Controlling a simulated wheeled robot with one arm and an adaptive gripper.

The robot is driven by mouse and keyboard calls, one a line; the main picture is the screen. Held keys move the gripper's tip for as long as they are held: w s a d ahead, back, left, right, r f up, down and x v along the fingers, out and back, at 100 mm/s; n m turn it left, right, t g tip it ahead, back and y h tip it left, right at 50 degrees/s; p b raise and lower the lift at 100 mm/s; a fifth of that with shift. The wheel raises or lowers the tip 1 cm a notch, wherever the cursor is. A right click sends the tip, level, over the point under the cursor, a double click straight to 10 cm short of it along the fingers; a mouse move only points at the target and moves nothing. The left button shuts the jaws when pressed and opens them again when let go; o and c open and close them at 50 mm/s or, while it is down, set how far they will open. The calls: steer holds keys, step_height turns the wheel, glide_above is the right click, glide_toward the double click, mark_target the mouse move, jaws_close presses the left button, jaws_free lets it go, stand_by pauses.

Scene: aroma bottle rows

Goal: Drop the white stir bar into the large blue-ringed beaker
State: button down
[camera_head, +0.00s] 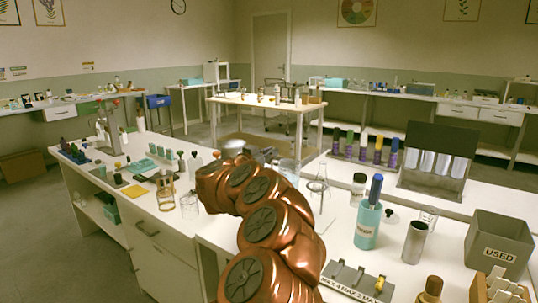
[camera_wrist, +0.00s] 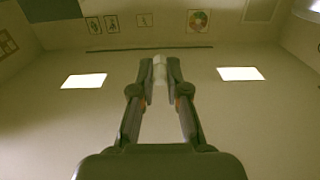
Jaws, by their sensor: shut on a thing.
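In the wrist view my gripper (camera_wrist: 160,72) is shut on the white stir bar (camera_wrist: 160,70), a small pale piece between the fingertips. Only wall and ceiling show behind it there. In the head view my copper arm covers the middle of the bench and the stir bar cannot be made out. A clear glass beaker (camera_head: 289,168) shows partly behind my arm. Its ring colour is too small to tell. Another clear beaker (camera_head: 189,206) stands left of my arm, beside an amber-marked glass (camera_head: 166,196).
A conical flask (camera_head: 317,190) stands right of my arm. Further right are a teal bottle (camera_head: 367,225), a metal cylinder (camera_head: 414,242), a clear glass (camera_head: 429,216) and a grey USED bin (camera_head: 499,245). A slotted holder (camera_head: 357,281) lies in front. A metal rack (camera_head: 437,165) stands behind.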

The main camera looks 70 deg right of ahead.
step_height(320, 180, down, 5)
steer(key=b, duration=0.4)
steer(key=shift+f+b, duration=0.2)
steer(key=shift+b, duration=0.2)
steer(key=c, duration=1.1)
jaws_free()
steer(key=v, duration=1.2)
